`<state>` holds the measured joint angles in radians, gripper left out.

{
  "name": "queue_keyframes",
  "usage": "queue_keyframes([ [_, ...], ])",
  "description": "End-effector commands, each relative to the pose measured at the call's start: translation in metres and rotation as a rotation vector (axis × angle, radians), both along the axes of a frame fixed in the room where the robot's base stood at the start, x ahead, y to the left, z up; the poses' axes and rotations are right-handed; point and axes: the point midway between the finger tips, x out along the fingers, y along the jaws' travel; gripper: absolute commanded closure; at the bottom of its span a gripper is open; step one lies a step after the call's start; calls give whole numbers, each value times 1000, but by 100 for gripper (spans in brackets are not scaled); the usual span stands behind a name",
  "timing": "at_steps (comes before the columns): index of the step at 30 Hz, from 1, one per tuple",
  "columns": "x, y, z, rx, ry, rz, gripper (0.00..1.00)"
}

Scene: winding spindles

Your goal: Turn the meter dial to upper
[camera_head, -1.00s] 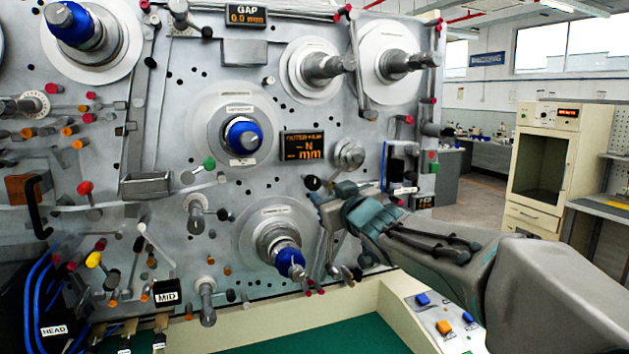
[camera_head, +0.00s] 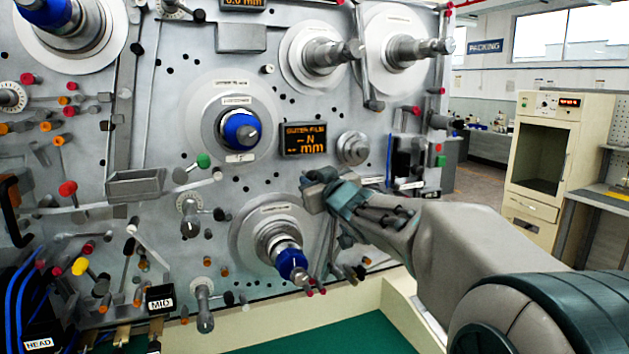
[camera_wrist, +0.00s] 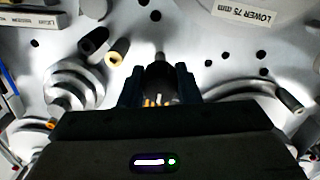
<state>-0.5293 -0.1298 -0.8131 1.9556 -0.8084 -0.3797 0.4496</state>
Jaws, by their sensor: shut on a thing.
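A black knob (camera_wrist: 160,82), which looks like the meter dial, sits between the two dark fingers of my gripper (camera_wrist: 158,86) in the wrist view. My gripper is shut on it. A short grey tip shows just beyond the knob. Orange marks show near its base, too small to read. In the head view my gripper (camera_head: 318,186) is at the panel, below the orange-lit display (camera_head: 303,140), and hides the knob. I cannot tell which position the dial points to.
A blue-ended lower spindle (camera_head: 291,262) stands out below and left of my gripper. A blue-capped middle spindle (camera_head: 240,131) is up and left. A round metal knob (camera_head: 353,148) is close above right. A "LOWER 75 mm" label (camera_wrist: 267,17) is on the panel.

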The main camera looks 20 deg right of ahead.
Motion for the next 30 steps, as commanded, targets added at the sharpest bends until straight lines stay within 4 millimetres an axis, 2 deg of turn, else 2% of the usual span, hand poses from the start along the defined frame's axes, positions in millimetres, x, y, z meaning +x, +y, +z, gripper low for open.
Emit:
queue_keyframes([
  [14, 0, 1, 2, 68, 2, 1, 93],
  [20, 0, 2, 3, 201, 0, 1, 93],
  [30, 0, 2, 3, 518, -2, 1, 93],
])
